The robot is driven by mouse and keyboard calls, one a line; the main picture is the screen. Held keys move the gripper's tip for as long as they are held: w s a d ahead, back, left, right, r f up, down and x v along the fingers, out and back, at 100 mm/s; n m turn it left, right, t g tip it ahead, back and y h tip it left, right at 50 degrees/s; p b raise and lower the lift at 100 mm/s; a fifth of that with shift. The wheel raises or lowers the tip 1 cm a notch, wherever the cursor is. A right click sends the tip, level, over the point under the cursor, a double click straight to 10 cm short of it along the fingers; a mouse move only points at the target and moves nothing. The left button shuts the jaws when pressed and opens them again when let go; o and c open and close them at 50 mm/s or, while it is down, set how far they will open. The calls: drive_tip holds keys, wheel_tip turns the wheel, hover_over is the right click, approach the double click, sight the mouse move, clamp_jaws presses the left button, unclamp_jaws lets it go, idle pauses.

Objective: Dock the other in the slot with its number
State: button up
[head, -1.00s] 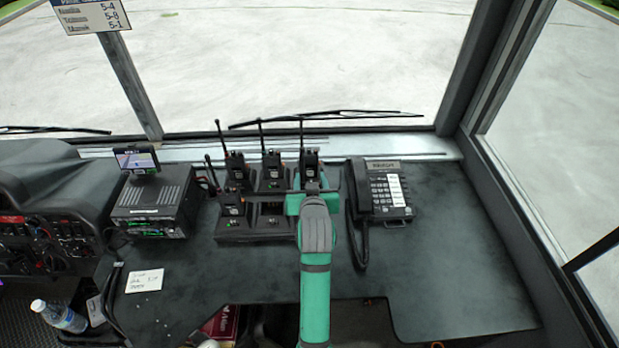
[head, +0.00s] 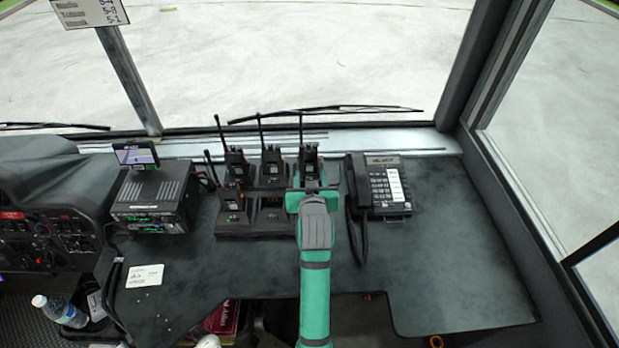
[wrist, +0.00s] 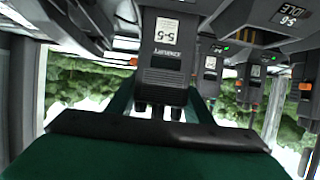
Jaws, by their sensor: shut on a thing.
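My gripper (head: 312,188) is shut on a black handheld radio (head: 309,162) at the back right of the charger rack. In the wrist view this radio (wrist: 163,68) fills the middle between the green jaws, its label reading 5-5 upside down. I cannot tell whether it is fully seated. The charger rack (head: 255,228) has two rows of slots. Other radios stand at its back left (head: 237,166), back middle (head: 272,167) and front left (head: 232,203). The front middle slot (head: 271,216) looks empty. My gripper and arm hide the front right part.
A desk phone (head: 383,188) with a coiled cord stands close on the right of the rack. A radio unit with a small screen (head: 150,200) is on the left. A paper note (head: 145,276) lies in front. The dash is clear at far right.

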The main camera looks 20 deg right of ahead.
drive_tip(key=shift+f, duration=0.15)
drive_tip(key=o, duration=1.6)
drive_tip(key=shift+o, duration=0.2)
drive_tip(key=v, duration=1)
drive_tip(key=shift+s, duration=0.35)
drive_tip(key=shift+a, duration=0.1)
